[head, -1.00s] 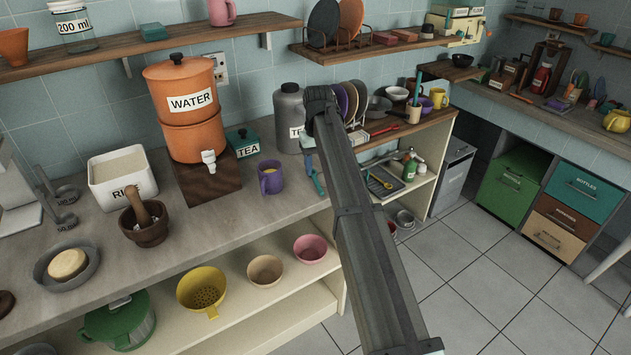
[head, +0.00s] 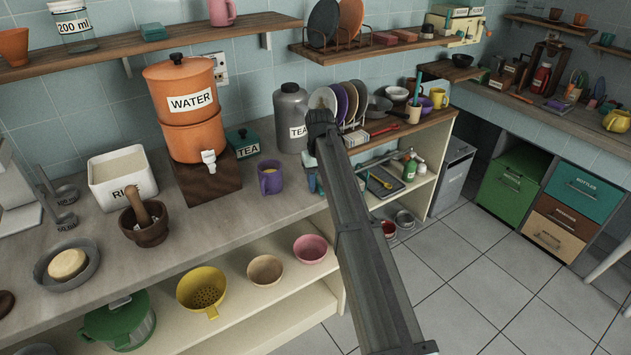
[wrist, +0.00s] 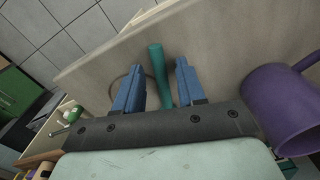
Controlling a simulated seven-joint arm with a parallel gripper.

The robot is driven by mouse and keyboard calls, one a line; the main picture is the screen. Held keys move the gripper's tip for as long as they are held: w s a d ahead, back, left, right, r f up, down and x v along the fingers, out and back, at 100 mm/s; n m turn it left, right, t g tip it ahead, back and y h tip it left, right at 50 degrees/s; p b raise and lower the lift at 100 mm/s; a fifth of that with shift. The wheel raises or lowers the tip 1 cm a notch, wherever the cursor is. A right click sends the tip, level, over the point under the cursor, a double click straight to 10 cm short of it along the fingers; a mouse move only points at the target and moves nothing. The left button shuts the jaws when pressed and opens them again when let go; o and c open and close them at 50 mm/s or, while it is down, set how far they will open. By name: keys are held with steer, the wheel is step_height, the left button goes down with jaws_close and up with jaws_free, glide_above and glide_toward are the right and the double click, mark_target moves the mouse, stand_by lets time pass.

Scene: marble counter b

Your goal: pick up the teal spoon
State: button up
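The teal spoon shows in the wrist view as a teal handle (wrist: 157,70) between the two blue fingers of my gripper (wrist: 158,75). A gap shows on both sides of the handle, so my gripper is open and not clamped on it. The handle's lower end is hidden behind the gripper body, and the spoon's bowl cannot be made out.
The purple mug is close on the right in the wrist view (wrist: 285,107). A grey canister (head: 290,112) stands behind my gripper, with a plate rack (head: 355,124) to its right. A pink bowl (head: 310,248) sits on the shelf below.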

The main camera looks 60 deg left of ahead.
jaws_close()
stand_by(0.3)
